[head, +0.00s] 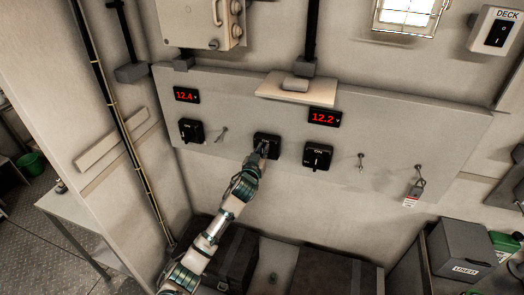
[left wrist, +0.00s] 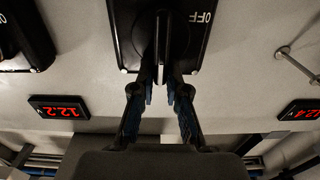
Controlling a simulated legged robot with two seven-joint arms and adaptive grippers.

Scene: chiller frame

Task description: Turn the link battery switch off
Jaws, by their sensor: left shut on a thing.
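The middle black battery switch (head: 266,138) sits on the grey wall panel, between two similar switches. My left gripper (head: 263,152) reaches it from below. In the left wrist view, the switch plate (left wrist: 125,40) shows upside down with an OFF label (left wrist: 203,16) at its upper right. The fingers of my left gripper (left wrist: 160,80) are closed on the knob (left wrist: 161,35), which points along the fingers. The fingers hide part of the knob's near end. The right gripper is not in view.
A left switch (head: 191,131) and a right switch (head: 317,156) flank the middle one. Red displays read 12.4 (head: 186,95) and 12.2 (head: 323,117). Dark cases (head: 325,275) stand below.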

